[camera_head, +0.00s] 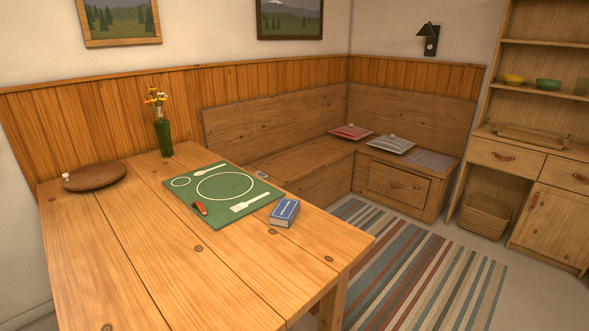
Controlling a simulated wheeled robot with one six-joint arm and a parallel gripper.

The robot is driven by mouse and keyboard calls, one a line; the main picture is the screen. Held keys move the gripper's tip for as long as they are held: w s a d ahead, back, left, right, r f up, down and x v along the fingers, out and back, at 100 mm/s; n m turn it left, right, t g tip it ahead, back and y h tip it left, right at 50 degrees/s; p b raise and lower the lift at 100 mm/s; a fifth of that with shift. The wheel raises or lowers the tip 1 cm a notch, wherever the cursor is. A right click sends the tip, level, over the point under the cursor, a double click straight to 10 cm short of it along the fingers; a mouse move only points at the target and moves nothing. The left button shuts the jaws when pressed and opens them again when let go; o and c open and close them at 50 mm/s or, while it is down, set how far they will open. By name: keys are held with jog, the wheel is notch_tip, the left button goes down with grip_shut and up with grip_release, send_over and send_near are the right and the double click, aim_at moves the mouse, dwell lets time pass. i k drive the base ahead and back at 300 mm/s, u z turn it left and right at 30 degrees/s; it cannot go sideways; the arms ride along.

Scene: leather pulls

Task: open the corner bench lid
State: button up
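The wooden corner bench (300,183) runs in an L along the back wall and the right corner, with tall plank backrests. Its seat top (312,154) lies flat, and no raised lid shows. Which part of the seat is the lid, I cannot tell. A grey patterned flat piece (431,159) lies at the right end. The table hides part of the bench's left section. My gripper is not in view.
A wooden table (150,250) fills the foreground, holding a green placemat (225,187), blue box (285,212), round board (95,175) and vase (163,137). A striped rug (425,265) covers clear floor before the bench. A hutch (540,165) and basket (487,215) stand right.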

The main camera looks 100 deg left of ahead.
aim_at(288, 168)
jog(key=u, duration=2.25)
jog(key=i, duration=3.3)
jog(key=u, duration=1.55)
jog(key=k, duration=0.6)
jog(key=z, duration=0.65)
jog(key=i, duration=0.6)
jog(key=z, duration=0.4)
